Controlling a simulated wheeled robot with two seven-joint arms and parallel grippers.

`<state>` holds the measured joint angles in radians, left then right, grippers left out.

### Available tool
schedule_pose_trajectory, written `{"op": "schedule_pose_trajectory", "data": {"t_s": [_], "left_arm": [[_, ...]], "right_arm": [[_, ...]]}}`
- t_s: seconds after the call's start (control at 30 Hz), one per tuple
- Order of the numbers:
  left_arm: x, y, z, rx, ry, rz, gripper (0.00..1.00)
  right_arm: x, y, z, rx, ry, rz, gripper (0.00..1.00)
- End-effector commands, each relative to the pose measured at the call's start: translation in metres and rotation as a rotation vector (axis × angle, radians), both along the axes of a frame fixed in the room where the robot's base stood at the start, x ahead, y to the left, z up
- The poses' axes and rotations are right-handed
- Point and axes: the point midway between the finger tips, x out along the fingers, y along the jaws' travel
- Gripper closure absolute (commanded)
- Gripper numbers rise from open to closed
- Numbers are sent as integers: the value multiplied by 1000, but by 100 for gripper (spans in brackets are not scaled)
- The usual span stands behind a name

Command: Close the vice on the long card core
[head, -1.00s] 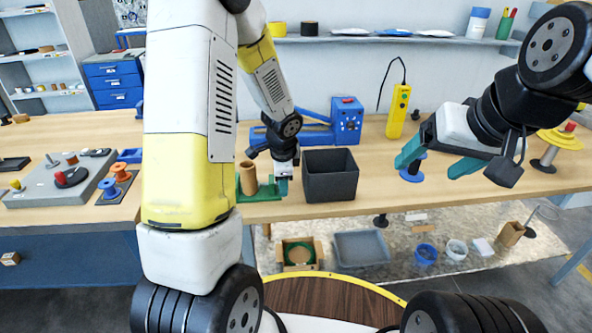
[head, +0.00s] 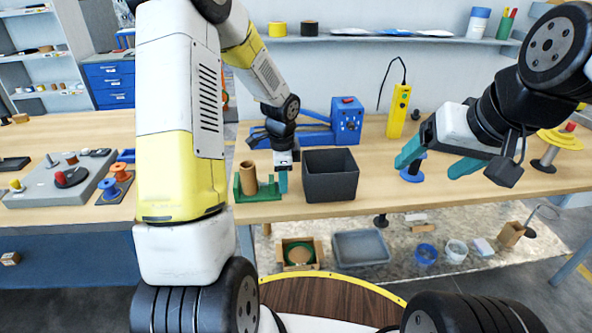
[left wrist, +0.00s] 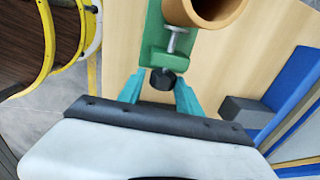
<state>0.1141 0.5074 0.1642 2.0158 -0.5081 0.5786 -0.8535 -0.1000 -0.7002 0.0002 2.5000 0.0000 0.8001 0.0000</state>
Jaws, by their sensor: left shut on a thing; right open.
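The long card core (head: 248,178) is a brown tube standing upright in the green vice (head: 260,197) near the table's front edge. In the left wrist view the core (left wrist: 205,8) shows at the top, beside the vice's metal screw. The screw ends in a black knob (left wrist: 163,79). My left gripper (head: 281,182) is at the vice's right side, its teal fingers shut on the knob. Whether the moving jaw touches the core cannot be told. My right gripper (head: 431,164) is open and empty above the table at the right.
A dark open bin (head: 331,186) stands just right of the vice and my left gripper. A blue machine (head: 346,121) and a yellow hand device (head: 398,111) stand behind. A grey fixture board (head: 62,184) lies at the left.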

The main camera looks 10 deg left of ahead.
Motion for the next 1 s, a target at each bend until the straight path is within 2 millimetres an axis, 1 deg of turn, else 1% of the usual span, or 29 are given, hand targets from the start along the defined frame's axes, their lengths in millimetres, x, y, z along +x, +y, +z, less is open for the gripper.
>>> {"op": "schedule_pose_trajectory", "data": {"t_s": [0.03, 0.13, 0.23, 0.53, 0.8, 1.0], "left_arm": [[-5, -1, -4, -19, 61, 4, 85], [-4, -1, -4, -32, 122, 0, 86], [-5, -2, -3, -40, 146, -2, 84], [-4, -2, -3, -45, 169, 0, 83], [4, -1, -3, -114, 394, -1, 86], [3, -1, -1, -131, 452, -3, 84]], "right_arm": [[0, 0, 0, 0, 0, 0, 21], [0, 0, 0, 0, 0, 0, 21], [0, 0, 0, 0, 0, 0, 21], [0, 0, 0, 0, 0, 0, 21], [0, 0, 0, 0, 0, 0, 21], [0, 0, 0, 0, 0, 0, 21]]}}
